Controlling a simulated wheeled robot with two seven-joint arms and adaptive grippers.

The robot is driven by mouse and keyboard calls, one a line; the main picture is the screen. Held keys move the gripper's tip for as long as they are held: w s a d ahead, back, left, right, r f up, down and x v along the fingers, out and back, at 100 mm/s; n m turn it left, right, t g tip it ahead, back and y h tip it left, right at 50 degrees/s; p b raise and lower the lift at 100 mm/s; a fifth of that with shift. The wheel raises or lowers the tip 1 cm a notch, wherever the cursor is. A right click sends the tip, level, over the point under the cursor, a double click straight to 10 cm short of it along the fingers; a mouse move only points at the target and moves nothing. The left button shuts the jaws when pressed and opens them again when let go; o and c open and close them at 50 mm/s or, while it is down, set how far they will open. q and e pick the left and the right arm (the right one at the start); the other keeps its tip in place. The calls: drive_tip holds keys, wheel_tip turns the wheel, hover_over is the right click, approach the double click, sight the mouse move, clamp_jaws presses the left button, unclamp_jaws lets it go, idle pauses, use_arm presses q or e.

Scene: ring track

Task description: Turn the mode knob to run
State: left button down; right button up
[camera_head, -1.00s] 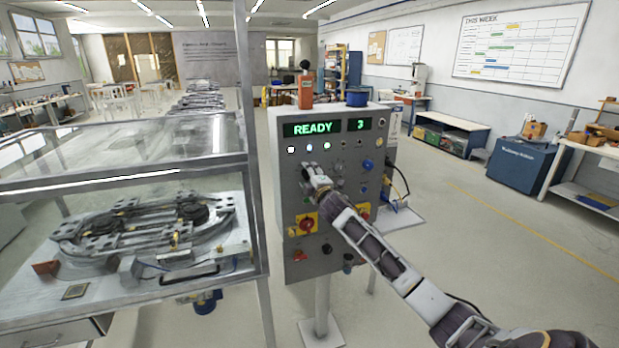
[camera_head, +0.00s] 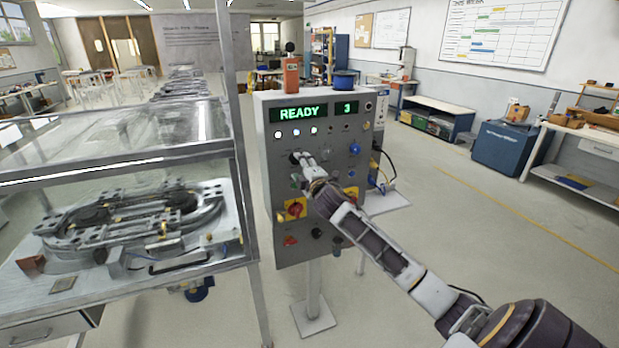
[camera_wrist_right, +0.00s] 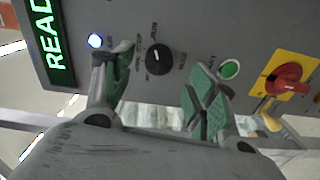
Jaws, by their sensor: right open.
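The grey control panel (camera_head: 340,228) stands on a post, with a green display (camera_head: 299,113) reading READY and 3. In the right wrist view a black rotary knob (camera_wrist_right: 158,58) with small labels around it sits on the panel. The labels are too blurred to read for sure. My right gripper (camera_head: 302,157) is in front of the panel's left part and partly hides its controls. In the right wrist view the right gripper (camera_wrist_right: 158,78) is open, with the knob showing between its two green-padded fingers, apparently a little beyond the tips. My left gripper is out of view.
A green button (camera_wrist_right: 229,69) and a red rotary switch on a yellow plate (camera_wrist_right: 288,77) are beside the knob. A glass-covered ring track (camera_head: 130,225) stands to the left. An orange device (camera_head: 291,76) and a blue spool (camera_head: 344,79) sit on top of the panel.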

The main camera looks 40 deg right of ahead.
drive_tip(key=v, duration=0.6)
drive_tip(key=shift+s, duration=0.4)
idle(0.5)
idle(0.3)
